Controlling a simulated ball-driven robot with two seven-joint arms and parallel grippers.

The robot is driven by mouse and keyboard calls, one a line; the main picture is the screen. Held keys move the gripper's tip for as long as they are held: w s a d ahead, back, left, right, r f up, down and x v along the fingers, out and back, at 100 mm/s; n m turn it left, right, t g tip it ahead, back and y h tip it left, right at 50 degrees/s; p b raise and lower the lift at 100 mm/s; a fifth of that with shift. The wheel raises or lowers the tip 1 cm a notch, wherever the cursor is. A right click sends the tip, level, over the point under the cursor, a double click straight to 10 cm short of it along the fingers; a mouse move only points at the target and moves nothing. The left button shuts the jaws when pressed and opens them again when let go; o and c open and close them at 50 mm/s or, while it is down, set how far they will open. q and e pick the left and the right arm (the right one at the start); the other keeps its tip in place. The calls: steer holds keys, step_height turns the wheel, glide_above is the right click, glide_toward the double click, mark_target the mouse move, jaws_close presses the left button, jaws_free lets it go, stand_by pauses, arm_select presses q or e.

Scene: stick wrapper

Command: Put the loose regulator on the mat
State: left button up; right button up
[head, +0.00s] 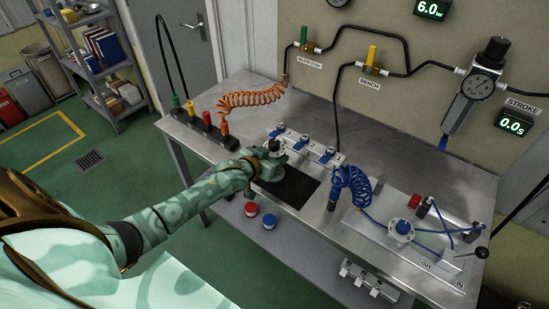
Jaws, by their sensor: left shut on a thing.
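The mat (296,188) is a flat black rectangle on the steel workbench, left of its middle. My left gripper (266,163) is at the far left end of the mat, its arm reaching in from the left. It is shut on the loose regulator (274,146), a small grey and dark piece that looks upright. The fingers cover much of the regulator. I cannot tell whether its bottom touches the mat. My right gripper is not in view.
A manifold with blue valves (304,145) stands just behind the mat. A blue coiled hose (352,184) and a fixture plate (400,236) lie to the right. Red and blue caps (269,221) sit below the front edge.

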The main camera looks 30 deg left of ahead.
arm_select(q)
steer(key=shift+r, duration=0.15)
steer(key=shift+f, duration=0.2)
steer(key=o, duration=1.3)
